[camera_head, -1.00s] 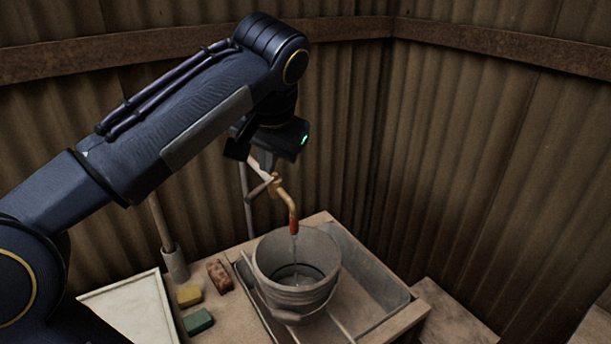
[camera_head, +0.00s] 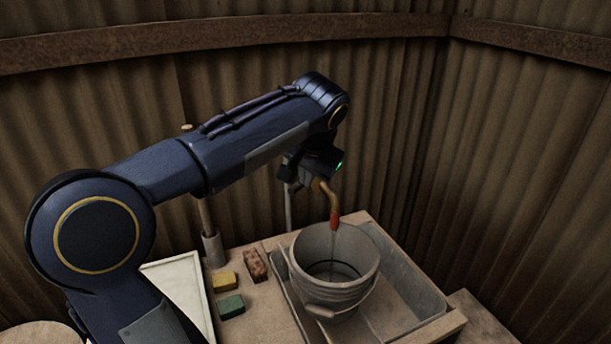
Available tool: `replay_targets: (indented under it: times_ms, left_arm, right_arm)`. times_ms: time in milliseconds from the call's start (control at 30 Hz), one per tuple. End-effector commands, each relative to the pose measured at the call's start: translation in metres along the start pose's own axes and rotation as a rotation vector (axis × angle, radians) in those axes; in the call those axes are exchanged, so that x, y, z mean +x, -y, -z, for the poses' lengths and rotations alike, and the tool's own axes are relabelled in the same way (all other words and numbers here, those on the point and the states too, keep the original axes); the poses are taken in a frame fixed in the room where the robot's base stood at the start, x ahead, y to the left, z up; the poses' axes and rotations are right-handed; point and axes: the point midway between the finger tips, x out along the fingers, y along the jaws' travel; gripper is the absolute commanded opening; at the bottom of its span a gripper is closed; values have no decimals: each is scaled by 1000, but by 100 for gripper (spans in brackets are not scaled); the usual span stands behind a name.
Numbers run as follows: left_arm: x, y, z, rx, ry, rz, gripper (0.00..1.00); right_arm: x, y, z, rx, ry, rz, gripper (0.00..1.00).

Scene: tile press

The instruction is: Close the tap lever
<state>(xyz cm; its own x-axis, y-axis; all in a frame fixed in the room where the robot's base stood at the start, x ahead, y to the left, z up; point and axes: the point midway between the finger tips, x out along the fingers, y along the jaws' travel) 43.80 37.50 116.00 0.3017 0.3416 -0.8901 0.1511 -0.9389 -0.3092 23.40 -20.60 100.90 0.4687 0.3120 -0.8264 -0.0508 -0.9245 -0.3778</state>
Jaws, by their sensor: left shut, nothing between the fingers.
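The brass tap (camera_head: 323,190) has a curved spout with a red end and stands over the grey bucket (camera_head: 309,278). A thin, pale stream of water (camera_head: 334,240) seems to run from the spout into the bucket. My left gripper (camera_head: 297,184) is at the tap's upper part, just left of the spout. It is shut with nothing between its fingers. The gripper and wrist hide the lever, so I cannot tell its angle or whether the fingers touch it. My right gripper is not in view.
The bucket stands in a basin (camera_head: 413,288) set in a wooden bench. A yellow block (camera_head: 225,282), a green block (camera_head: 230,306) and a reddish-brown brick (camera_head: 256,265) lie left of it. A white-framed panel (camera_head: 184,289) is further left. Corrugated walls (camera_head: 520,150) close in behind.

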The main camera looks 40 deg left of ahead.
Motion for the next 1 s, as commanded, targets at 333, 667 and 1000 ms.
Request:
replay_targets:
  times_ms: [333, 667, 1000]
  left_arm:
    - [5, 3, -1, 2, -1, -1, 0]
    - [5, 7, -2, 33, -12, -14, 0]
    - [6, 11, -3, 79, -28, -31, 0]
  right_arm:
    - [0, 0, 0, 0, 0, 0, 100]
    - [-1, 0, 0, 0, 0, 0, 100]
    - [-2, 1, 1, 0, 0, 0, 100]
